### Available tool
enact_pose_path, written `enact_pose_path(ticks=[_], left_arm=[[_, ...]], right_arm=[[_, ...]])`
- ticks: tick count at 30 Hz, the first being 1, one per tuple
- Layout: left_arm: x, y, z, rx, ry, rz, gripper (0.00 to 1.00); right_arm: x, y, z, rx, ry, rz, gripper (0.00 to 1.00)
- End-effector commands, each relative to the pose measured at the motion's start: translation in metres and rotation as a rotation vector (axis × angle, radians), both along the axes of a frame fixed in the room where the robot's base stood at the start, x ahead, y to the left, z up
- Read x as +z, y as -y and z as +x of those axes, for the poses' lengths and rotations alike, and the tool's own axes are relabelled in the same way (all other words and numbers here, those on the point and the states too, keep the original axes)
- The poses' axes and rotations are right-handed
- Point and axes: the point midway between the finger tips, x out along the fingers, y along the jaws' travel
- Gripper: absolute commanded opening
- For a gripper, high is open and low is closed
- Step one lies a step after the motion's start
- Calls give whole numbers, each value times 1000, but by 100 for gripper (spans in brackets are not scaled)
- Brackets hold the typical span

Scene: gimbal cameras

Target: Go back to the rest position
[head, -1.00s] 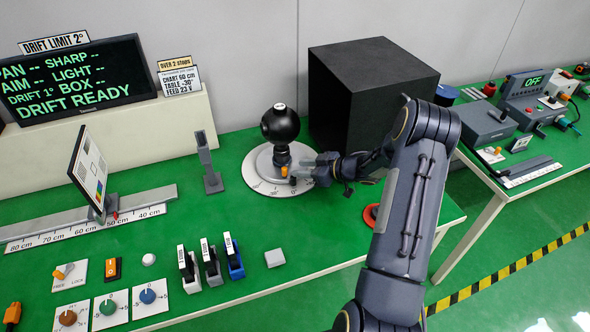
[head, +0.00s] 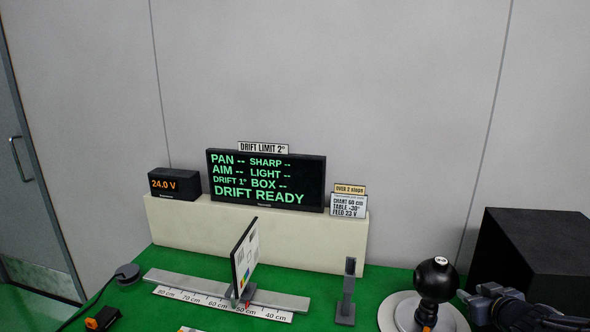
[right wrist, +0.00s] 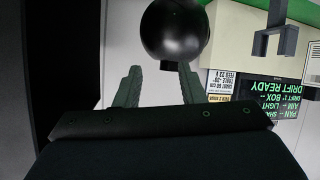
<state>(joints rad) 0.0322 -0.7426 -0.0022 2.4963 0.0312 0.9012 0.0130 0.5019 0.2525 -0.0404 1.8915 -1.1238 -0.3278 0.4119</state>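My right gripper (head: 472,299) is at the lower right of the head view, just right of the black ball-shaped camera head (head: 436,280). In the right wrist view its two fingers (right wrist: 160,72) stand apart with nothing held between them, and the black ball (right wrist: 174,32) is beyond the fingertips. The ball sits on a short post above a pale round turntable (head: 392,313), cut off by the lower edge of the head view. My left gripper is not in view.
A grey upright stand (head: 346,295) and a chart panel (head: 245,262) on a scaled rail (head: 180,284) are to the left. The display (head: 265,180) reads DRIFT READY. The wall behind is bare.

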Motion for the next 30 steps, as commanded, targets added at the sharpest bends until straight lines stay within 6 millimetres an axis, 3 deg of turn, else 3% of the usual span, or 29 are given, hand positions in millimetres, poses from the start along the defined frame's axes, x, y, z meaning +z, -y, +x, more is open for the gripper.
enact_pose_path(ticks=[1,5,9,15,18,21,30], left_arm=[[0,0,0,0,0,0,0],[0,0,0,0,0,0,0],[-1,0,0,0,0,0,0],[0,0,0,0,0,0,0],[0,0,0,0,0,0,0],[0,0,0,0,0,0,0],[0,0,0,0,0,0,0]], right_arm=[[24,-9,-19,-66,-16,7,36],[49,-41,-83,-204,-131,98,36],[45,-101,-166,-232,-303,256,36],[24,-184,-260,-114,-518,451,36],[18,-210,-288,-51,-583,508,36],[14,-223,-303,-12,-619,536,36],[13,-228,-308,-2,-633,546,36]])
